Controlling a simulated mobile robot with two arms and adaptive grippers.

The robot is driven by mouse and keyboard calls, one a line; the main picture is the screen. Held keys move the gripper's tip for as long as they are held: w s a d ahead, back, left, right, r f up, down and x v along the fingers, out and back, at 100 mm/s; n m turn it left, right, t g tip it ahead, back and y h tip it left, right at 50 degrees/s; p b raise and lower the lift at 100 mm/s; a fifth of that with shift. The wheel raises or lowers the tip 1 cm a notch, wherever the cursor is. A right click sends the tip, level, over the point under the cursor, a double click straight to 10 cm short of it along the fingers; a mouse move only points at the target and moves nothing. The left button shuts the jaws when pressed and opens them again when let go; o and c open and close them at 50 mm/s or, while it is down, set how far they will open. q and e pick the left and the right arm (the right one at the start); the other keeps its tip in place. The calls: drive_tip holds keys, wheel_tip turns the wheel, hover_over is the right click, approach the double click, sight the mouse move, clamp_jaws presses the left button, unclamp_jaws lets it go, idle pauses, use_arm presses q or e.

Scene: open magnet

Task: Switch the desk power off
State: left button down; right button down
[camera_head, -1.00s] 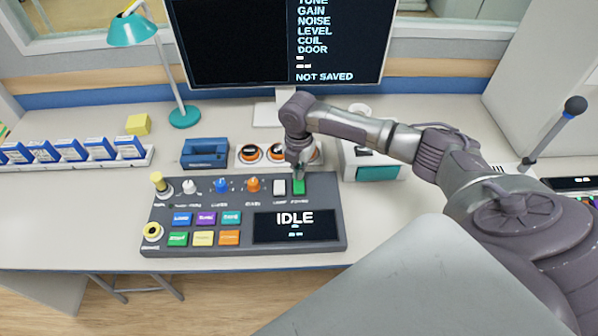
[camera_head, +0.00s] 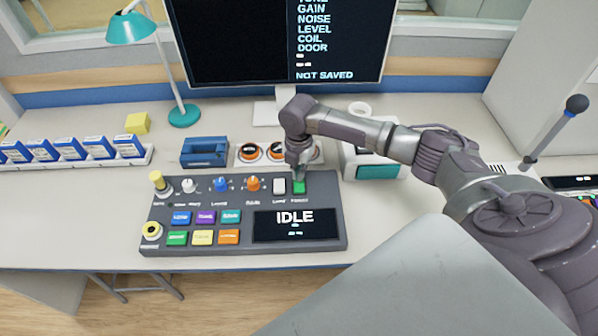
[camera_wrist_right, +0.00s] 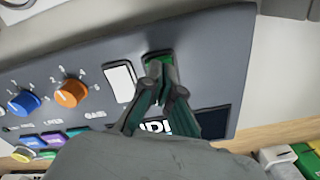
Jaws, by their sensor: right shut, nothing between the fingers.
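The grey control panel (camera_head: 160,215) lies on the desk. Its green power switch (camera_head: 299,188) is at the top right, beside a white lamp switch (camera_head: 279,187). My right gripper (camera_head: 298,174) is shut and empty, pointing down at the green switch. In the right wrist view, the fingertips (camera_wrist_right: 161,72) overlap the green switch (camera_wrist_right: 157,56) and hide much of it. I cannot tell whether they touch it. The panel display (camera_head: 294,226) is lit and reads IDLE. My left gripper is out of view.
Blue and orange knobs (camera_head: 253,184) and coloured buttons sit left of the switches. A blue box (camera_head: 204,152) and a tray with orange-ringed items (camera_head: 249,152) stand behind the panel. A teal lamp (camera_head: 184,115) and a monitor (camera_head: 230,45) stand farther back.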

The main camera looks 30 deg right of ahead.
drive_tip(key=shift+f, duration=0.6)
drive_tip(key=shift+r, duration=0.15)
wheel_tip(320, 180, up, 7)
drive_tip(key=p, duration=0.7)
idle(0.6)
